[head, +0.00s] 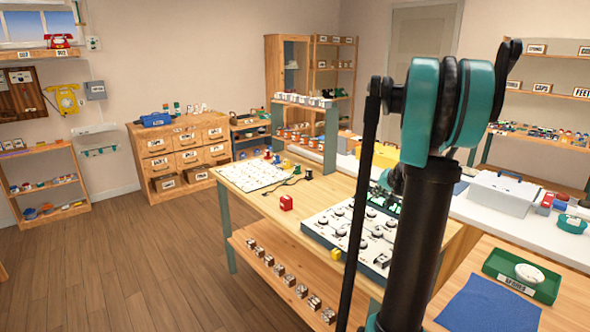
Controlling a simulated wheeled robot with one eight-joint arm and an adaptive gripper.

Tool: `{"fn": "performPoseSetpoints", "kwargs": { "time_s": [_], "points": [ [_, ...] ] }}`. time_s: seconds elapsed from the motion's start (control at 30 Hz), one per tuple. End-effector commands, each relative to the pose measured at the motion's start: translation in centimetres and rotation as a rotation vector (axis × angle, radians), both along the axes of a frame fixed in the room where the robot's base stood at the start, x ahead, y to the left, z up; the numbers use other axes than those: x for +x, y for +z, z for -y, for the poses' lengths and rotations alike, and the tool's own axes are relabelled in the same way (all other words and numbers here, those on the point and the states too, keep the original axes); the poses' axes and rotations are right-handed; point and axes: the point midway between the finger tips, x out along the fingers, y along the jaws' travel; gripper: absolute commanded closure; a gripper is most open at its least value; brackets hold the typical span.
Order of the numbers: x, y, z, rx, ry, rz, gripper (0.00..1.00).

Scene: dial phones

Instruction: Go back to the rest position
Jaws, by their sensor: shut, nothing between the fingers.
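My arm stands upright right of the middle in the head view, with a black link below and a teal and black joint at the top. A thin dark part hangs down along its left side. Another dark part shows behind the joint at the right. I cannot make out my gripper's fingers in this view. The arm hides part of the workbench (240,181) and of the white board with round dials (350,229) on it.
A green tray (522,276) and a blue cloth (487,305) lie at the lower right. A drawer cabinet (180,148) stands at the back. The wooden floor (130,260) at left is clear.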

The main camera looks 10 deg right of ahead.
Motion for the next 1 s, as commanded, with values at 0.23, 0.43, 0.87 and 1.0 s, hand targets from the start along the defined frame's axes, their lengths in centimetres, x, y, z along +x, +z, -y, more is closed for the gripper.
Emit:
{"fn": "performPoseSetpoints", "kwargs": {
  "time_s": [0.23,0.43,0.87,1.0],
  "points": [
    [-7.6,-2.2,-9.8,-0.097,0.148,-0.107,1.00],
    [-15.9,-5.1,-16.0,-0.205,0.272,-0.199,1.00],
    [-31.3,-11.5,-20.8,-0.420,0.461,-0.333,1.00],
    [-32.8,-12.2,-20.9,-0.444,0.477,-0.345,1.00]
  ]
}}
